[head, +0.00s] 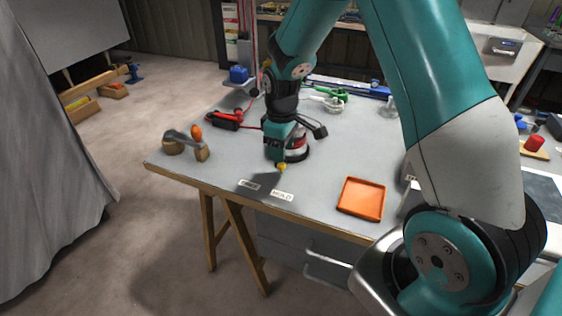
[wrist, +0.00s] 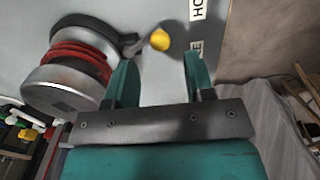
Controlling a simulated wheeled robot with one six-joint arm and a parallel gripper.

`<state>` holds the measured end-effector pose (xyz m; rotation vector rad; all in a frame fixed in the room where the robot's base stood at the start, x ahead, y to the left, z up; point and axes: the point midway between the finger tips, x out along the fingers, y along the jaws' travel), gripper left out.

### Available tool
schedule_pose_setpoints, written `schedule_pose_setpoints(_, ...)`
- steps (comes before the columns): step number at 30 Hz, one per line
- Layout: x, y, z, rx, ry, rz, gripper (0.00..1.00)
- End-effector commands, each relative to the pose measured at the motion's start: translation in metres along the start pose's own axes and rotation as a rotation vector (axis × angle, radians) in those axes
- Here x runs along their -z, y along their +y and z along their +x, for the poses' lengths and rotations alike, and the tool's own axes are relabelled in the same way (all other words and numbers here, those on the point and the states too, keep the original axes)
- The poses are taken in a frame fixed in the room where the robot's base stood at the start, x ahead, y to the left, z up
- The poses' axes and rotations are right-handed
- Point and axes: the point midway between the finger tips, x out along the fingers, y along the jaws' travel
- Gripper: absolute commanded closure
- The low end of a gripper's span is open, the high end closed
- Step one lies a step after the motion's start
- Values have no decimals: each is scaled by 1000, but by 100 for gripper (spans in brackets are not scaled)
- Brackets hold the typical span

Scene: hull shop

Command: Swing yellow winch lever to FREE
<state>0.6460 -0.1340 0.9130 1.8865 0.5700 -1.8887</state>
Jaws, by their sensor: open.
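The winch shows in the wrist view as a silver drum (wrist: 62,88) with red rope on a dark base. Its dark lever ends in a yellow knob (wrist: 160,40). In the head view the winch (head: 298,146) is partly hidden behind my gripper (head: 279,160), with the yellow knob (head: 282,167) low in front. The FREE label (head: 249,184) lies left of the HOLD label (head: 282,195) near the table edge. I cannot tell exactly which label the lever points to. In the wrist view my gripper (wrist: 161,62) is open, the knob showing just beyond and between its fingertips.
An orange tray (head: 361,212) sits on the table right of the labels. A tool with an orange handle (head: 196,132) and a red tool (head: 224,120) lie to the left. Green-handled (head: 330,94) and blue tools are behind. The tabletop between tray and winch is clear.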

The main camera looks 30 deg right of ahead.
Motion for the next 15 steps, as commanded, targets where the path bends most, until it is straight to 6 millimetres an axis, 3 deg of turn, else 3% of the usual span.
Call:
schedule_pose_setpoints(6, 0, 0, 36, 1, -1, 0, 51)
schedule_pose_setpoints(15, 0, 0, 48, -1, 1, 1, 51)
